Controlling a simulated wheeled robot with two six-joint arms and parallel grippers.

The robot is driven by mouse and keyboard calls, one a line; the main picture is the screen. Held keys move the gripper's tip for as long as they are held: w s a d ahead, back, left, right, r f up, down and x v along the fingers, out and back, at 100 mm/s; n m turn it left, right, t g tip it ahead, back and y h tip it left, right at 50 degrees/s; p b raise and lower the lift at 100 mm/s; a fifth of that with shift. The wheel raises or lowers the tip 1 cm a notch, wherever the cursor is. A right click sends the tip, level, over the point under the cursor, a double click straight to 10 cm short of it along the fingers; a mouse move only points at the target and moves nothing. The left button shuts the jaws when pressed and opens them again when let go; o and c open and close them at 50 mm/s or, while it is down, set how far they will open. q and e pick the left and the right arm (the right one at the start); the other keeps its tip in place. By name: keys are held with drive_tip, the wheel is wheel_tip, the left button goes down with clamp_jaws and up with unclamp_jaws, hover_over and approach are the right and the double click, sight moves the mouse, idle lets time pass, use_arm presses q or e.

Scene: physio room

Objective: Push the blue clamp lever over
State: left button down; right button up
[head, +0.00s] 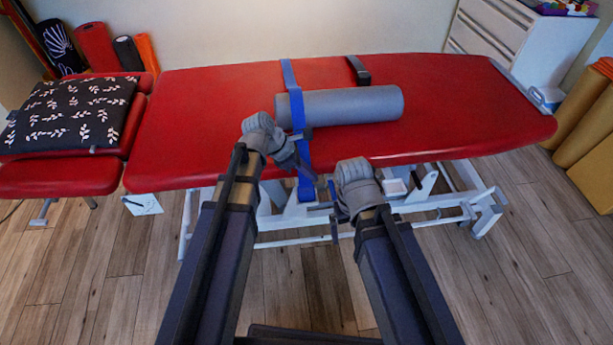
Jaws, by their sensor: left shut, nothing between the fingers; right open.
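A blue strap (288,75) runs across the red treatment table (210,100), passes the grey roll (355,104) and hangs down over the front edge. I cannot make out a separate blue clamp lever; the blue piece (306,188) below the table edge may be the strap's end or the lever. My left gripper (304,136) is shut and empty, at the strap just in front of the roll; whether it touches the strap is unclear. My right gripper (328,206) is open, lower, in front of the table's frame near the hanging blue piece.
A black strap piece (358,70) lies behind the roll. A patterned black cushion (70,112) lies on the red section at left. The white table frame (410,204) stands below. A white cabinet (545,45) and tan rolls (585,120) stand at right. The wooden floor in front is clear.

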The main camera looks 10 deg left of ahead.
sight(332, 193)
use_arm(q)
drive_tip(key=b+x, duration=0.6)
drive_tip(key=x, duration=0.3)
drive_tip(key=shift+f, duration=0.2)
drive_tip(key=shift+b, duration=0.3)
use_arm(e)
wheel_tip(332, 193, down, 8)
drive_tip(key=shift+r, duration=0.15)
